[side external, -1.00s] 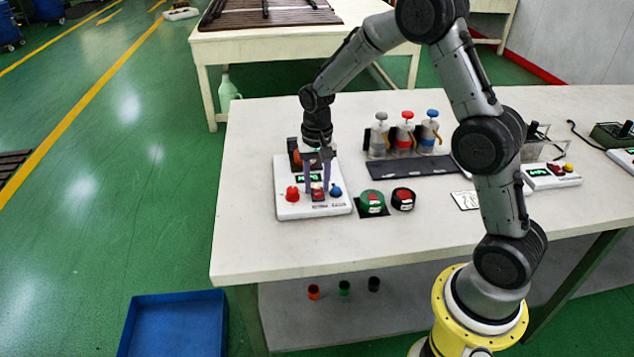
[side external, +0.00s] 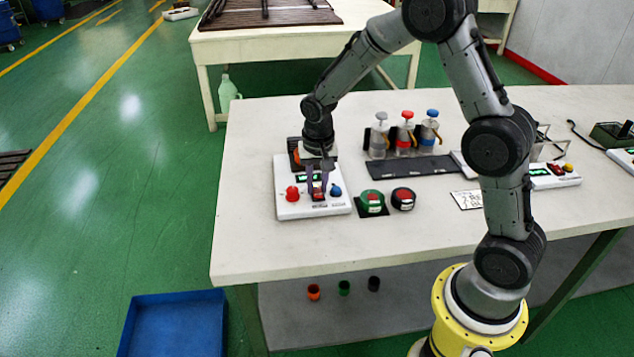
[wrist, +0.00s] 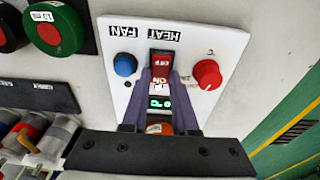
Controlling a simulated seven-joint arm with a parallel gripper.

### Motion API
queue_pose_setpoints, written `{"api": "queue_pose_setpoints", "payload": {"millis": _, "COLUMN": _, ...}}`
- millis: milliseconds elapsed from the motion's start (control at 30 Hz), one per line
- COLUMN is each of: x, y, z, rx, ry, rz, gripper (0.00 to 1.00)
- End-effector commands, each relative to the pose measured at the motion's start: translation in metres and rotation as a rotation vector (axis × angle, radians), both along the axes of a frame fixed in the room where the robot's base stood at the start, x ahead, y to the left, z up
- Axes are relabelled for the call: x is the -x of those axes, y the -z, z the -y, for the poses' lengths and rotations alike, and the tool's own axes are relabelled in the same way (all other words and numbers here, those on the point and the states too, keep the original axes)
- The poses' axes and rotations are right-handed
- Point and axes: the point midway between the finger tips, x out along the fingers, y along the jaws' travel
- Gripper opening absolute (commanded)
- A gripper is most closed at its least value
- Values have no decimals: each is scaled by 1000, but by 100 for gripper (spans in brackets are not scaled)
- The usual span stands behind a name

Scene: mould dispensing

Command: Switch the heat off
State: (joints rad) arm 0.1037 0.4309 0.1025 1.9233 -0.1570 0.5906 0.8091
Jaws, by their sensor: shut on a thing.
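The white control panel (side external: 285,208) lies at the left of the table. It carries a red rocker switch (wrist: 165,63) beside the HEAT label (wrist: 163,33), a blue knob (wrist: 125,64) beside the FAN label (wrist: 123,30), a red knob (wrist: 208,74) and a lit green display (wrist: 160,102). My gripper (side external: 318,189) points down over the panel. In the wrist view its two purple fingers (wrist: 165,80) stand either side of the red switch, shut on it. A white ON mark shows between them. Which way the rocker is tipped I cannot tell.
A green button (side external: 371,202) and a black button with a red top (side external: 403,198) sit right of the panel. Several pump bottles (side external: 405,135) stand behind a dark mat (side external: 413,168). A second white panel (side external: 556,180) lies farther right. The front of the table is clear.

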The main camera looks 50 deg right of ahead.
Motion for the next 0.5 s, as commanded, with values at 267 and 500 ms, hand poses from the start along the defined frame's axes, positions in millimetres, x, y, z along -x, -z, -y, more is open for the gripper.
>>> {"api": "queue_pose_setpoints", "payload": {"millis": 267, "x": 4, "y": -1, "z": -1, "rx": 106, "ry": -1, "rz": 99, "gripper": 0}}
{"api": "queue_pose_setpoints", "payload": {"millis": 500, "x": 6, "y": -1, "z": -1, "rx": 167, "ry": 3, "rz": 158, "gripper": 0}}
